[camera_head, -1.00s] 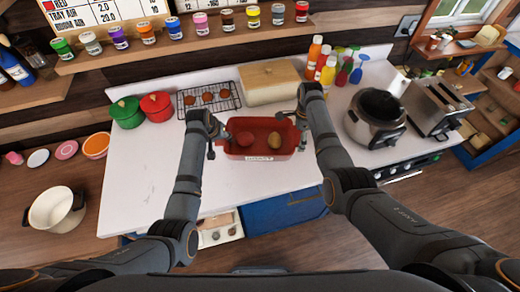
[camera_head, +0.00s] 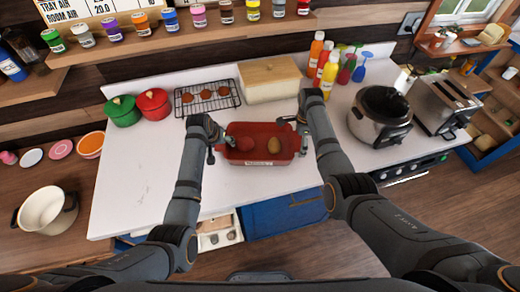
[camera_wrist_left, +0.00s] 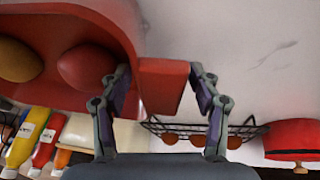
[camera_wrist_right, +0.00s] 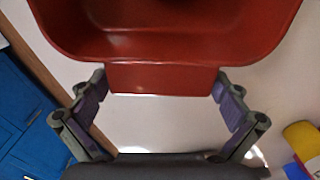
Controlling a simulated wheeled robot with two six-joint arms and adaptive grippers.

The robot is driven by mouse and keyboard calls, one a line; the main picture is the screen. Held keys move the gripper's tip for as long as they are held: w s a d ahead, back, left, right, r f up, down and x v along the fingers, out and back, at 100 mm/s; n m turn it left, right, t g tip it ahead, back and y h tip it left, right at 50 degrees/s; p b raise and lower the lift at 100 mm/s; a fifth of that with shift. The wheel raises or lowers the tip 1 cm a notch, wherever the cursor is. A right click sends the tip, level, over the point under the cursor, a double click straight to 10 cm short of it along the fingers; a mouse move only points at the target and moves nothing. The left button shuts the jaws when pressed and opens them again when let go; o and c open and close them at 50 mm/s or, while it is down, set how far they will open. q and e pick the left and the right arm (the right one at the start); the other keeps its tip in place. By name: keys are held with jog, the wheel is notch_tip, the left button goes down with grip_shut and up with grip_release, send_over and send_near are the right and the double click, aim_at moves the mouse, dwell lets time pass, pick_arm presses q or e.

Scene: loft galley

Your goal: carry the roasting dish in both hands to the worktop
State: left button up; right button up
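The red roasting dish (camera_head: 262,158) is level above or on the white worktop (camera_head: 135,185); I cannot tell whether its base touches. A reddish round item (camera_head: 245,143) and a yellowish-brown one (camera_head: 274,145) lie in it. My left gripper (camera_head: 216,146) is at the dish's left end, its fingers on either side of the red end handle (camera_wrist_left: 164,86) in the left wrist view. My right gripper (camera_head: 300,138) is at the right end, its fingers close against both sides of the other handle (camera_wrist_right: 162,79) in the right wrist view.
Behind the dish are a wire rack (camera_head: 207,97) with several round brown items and a wooden-lidded box (camera_head: 270,80). Green (camera_head: 122,111) and red (camera_head: 154,104) pots stand at left, a slow cooker (camera_head: 380,118) and toaster (camera_head: 441,102) at right. The front-left worktop is clear.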

jog(key=shift+a, duration=0.1)
pick_arm(q)
jog(key=v, duration=1.2)
pick_arm(e)
notch_tip(320, 180, up, 12)
pick_arm(q)
jog(key=shift+a, duration=0.1)
dwell(0.3)
